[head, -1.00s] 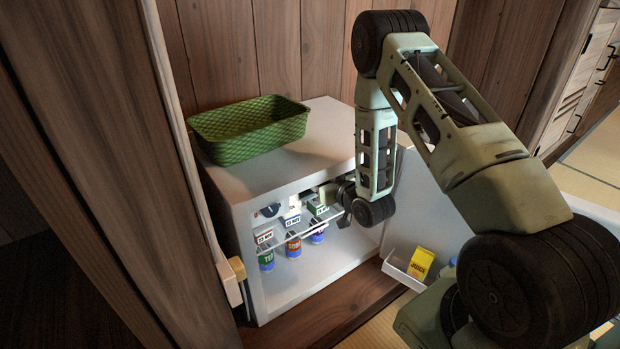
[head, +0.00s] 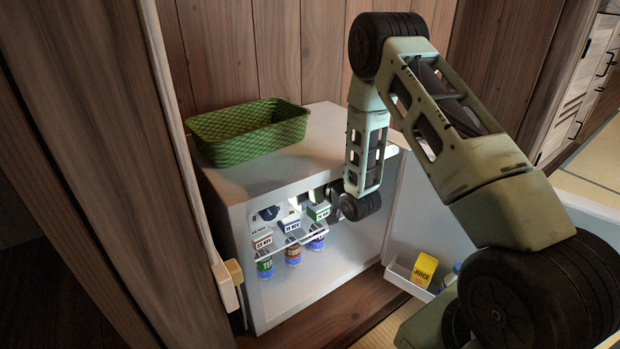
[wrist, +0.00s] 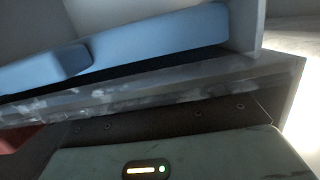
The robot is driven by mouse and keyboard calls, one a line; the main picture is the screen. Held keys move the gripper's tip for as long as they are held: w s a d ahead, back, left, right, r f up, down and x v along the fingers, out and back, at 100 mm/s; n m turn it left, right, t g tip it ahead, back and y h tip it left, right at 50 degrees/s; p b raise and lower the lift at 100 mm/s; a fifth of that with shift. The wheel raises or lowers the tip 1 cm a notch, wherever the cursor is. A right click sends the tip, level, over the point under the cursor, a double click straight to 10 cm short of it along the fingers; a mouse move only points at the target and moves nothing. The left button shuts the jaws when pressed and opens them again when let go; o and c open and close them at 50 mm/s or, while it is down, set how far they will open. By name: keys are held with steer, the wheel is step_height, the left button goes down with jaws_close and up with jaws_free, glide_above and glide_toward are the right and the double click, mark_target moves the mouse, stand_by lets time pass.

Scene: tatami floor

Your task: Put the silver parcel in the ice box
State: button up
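A small white fridge (head: 225,225) stands open, and my arm reaches into its upper part from the right. My gripper (head: 334,196) is mostly hidden there behind my wrist. In the wrist view its housing with small lights fills the bottom edge; the fingertips do not show. A grey, patchy, shiny slab, possibly the silver parcel (wrist: 150,92), lies across the picture just beyond the dark palm. I cannot tell whether it is gripped. A pale blue panel, possibly part of the ice box (wrist: 150,45), is close beyond it. No silver parcel is clearly visible in the head view.
A wire shelf (head: 290,244) holds several small cartons (head: 291,222). Several cans (head: 293,254) stand below it. A green basket (head: 250,135) sits on top of the fridge. The open door (head: 425,215) at right has a bin with a yellow juice carton (head: 424,269). A wooden post (head: 110,150) is at left.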

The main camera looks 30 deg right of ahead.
steer(key=shift+r, duration=0.15)
steer(key=shift+s+r+p, duration=0.1)
steer(key=shift+s+p, duration=0.2)
steer(key=s+r+p, duration=0.2)
steer(key=s+p, duration=0.1)
steer(key=s, duration=0.8)
steer(key=shift+d, duration=0.2)
steer(key=shift+s+r, duration=0.1)
